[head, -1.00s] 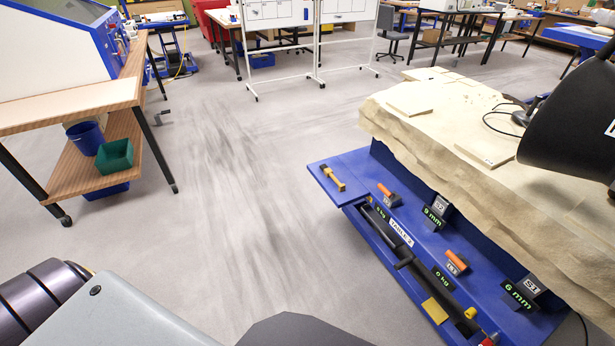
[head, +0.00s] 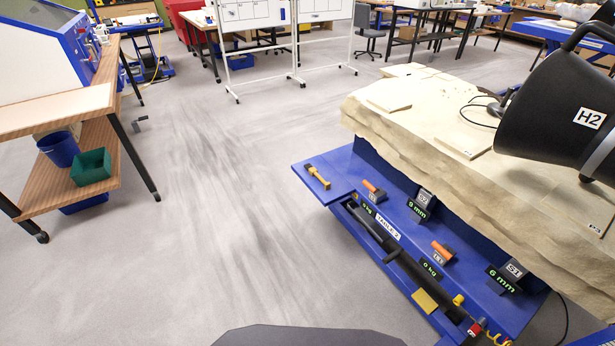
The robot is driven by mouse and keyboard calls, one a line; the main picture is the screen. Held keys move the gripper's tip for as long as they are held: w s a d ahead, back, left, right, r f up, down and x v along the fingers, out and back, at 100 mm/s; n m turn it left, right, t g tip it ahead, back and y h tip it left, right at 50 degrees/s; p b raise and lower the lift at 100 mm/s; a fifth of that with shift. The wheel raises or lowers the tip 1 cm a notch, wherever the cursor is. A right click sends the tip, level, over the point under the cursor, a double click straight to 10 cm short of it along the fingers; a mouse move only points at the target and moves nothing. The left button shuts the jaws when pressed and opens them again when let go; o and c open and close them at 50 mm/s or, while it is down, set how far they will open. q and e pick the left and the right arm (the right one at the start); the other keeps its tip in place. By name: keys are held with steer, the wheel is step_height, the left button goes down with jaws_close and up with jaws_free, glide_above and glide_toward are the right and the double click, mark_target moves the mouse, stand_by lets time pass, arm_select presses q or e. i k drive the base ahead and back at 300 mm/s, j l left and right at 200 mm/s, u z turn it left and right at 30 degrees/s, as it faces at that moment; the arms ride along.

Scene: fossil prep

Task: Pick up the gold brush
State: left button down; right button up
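A small gold brush with a dark end (head: 318,177) lies on the far left corner of the blue shelf (head: 342,168) on the side of the rock table. Nothing touches it from above and it is fully visible. Neither of my grippers shows in the head view, so I cannot see what they hold.
A pale stone slab (head: 400,120) tops the blue table. A black hood labelled H2 (head: 545,115) hangs over its right side. Orange-handled tools (head: 374,190) and a black bar (head: 400,255) are on the shelf side. A wooden bench (head: 60,110) stands left. The floor between is clear.

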mark_target(313, 171)
steer(key=i+j+z, duration=0.3)
steer(key=i, duration=0.35)
steer(key=i+j+z, duration=0.3)
steer(key=i+j, duration=0.35)
